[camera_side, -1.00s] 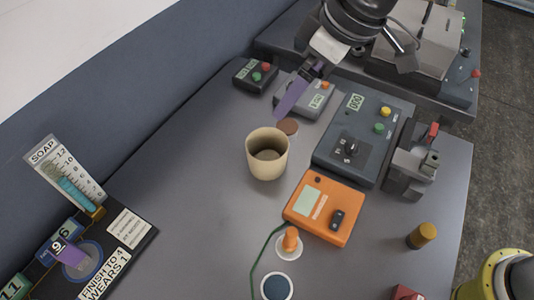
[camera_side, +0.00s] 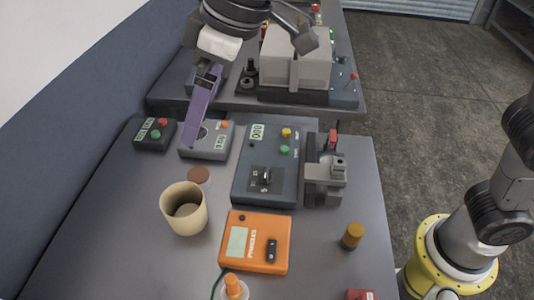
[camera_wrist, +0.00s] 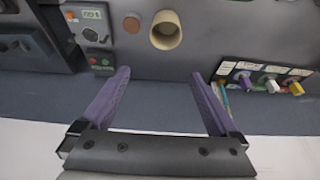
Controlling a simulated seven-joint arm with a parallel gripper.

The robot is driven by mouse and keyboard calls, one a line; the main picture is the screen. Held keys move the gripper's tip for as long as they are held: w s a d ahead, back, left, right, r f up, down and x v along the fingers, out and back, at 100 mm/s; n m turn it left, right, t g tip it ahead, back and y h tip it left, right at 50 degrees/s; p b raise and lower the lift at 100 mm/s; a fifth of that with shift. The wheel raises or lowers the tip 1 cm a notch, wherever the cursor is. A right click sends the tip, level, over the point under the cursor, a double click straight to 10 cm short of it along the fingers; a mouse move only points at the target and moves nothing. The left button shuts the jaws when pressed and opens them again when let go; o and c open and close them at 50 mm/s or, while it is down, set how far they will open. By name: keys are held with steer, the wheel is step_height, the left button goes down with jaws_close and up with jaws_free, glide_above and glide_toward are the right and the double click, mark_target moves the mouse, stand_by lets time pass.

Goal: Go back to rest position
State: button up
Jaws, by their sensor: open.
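My gripper (camera_side: 199,122) has long purple fingers and hangs over the back left of the grey table in the side view, fingertips pointing down. In the wrist view my gripper (camera_wrist: 160,80) has its two fingers wide apart with nothing between them. A beige cup (camera_side: 184,210) stands upright on the table, in front of and below the fingertips; it looks empty. The cup (camera_wrist: 166,30) is also at the top of the wrist view, beyond the fingertips and apart from them.
A grey box (camera_side: 206,140) with a display sits behind the cup, near my fingers in the picture. A black button box (camera_side: 155,135), a dark control panel (camera_side: 266,165), a clamp-like fixture (camera_side: 325,172) and an orange meter (camera_side: 254,242) stand around. Open table lies left of the cup.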

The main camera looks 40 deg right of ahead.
steer(key=s+d+r+m+t+h, duration=0.1)
steer(key=s+d+r+m, duration=0.15)
steer(key=d, duration=0.85)
steer(key=s+d+r+m+t, duration=0.1)
steer(key=d+r+m+t, duration=0.15)
steer(key=d, duration=0.95)
steer(key=s+d+f+m+h, duration=0.1)
steer(key=s+d+f+m, duration=0.1)
steer(key=s+d+f, duration=0.3)
steer(key=s+d+f+m+g+h, duration=0.1)
steer(key=s+d+f+m, duration=0.1)
steer(key=s+d+f, duration=0.3)
steer(key=s+f, duration=0.4)
steer(key=s, duration=0.1)
steer(key=shift+f, duration=0.2)
